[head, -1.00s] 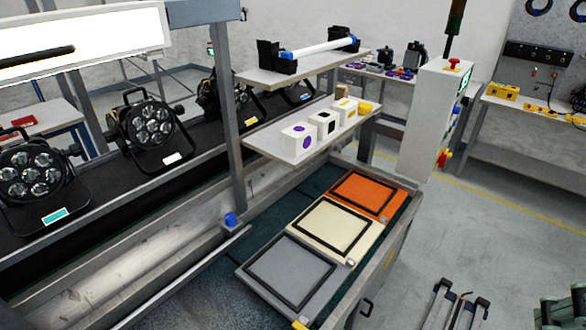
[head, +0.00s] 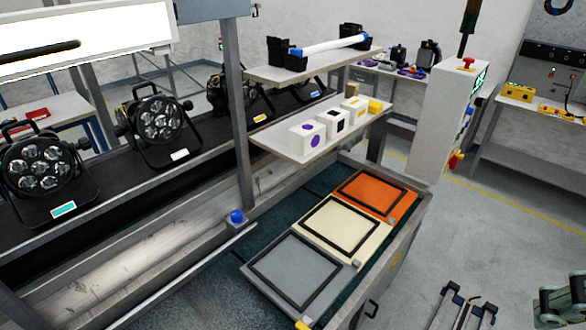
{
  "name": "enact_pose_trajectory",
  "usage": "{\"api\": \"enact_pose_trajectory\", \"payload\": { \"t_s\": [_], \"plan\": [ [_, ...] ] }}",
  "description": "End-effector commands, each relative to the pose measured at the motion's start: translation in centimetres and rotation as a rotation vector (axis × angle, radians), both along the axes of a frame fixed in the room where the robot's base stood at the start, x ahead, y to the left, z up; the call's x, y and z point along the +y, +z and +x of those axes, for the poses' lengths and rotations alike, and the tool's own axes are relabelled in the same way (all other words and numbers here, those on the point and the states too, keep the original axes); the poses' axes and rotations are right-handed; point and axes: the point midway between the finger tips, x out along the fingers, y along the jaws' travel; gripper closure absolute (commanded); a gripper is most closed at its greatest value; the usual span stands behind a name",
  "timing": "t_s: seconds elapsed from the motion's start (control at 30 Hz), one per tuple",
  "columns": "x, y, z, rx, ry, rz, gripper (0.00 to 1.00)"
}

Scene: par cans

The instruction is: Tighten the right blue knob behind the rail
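A blue knob (head: 236,216) stands at the foot of the grey upright post, at the right end of the long metal rail (head: 190,268). It is the only blue knob of this kind that I can make out by the rail. Whether it is tight or loose cannot be told. My gripper is not clearly in view; dark and metal parts (head: 462,308) show at the bottom right, but I cannot tell what they are. Nothing visible touches the knob.
Par cans (head: 158,120) stand on the black belt behind the rail. Above right are two shelves, the lower one (head: 290,148) with white boxes. Grey, cream and orange trays (head: 296,270) lie to the right of the knob. A white control column (head: 440,120) stands at the right.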

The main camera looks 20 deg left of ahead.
Motion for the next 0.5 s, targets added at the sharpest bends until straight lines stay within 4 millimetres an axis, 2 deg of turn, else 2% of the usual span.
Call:
{"api": "enact_pose_trajectory", "payload": {
  "t_s": [0.27, 0.5],
  "plan": [
    [1.2, 1.3, 3.6, 0.029, 0.074, -0.007, 0.63],
    [2.9, 2.4, 7.6, 0.056, 0.158, -0.018, 0.63]
  ]
}}
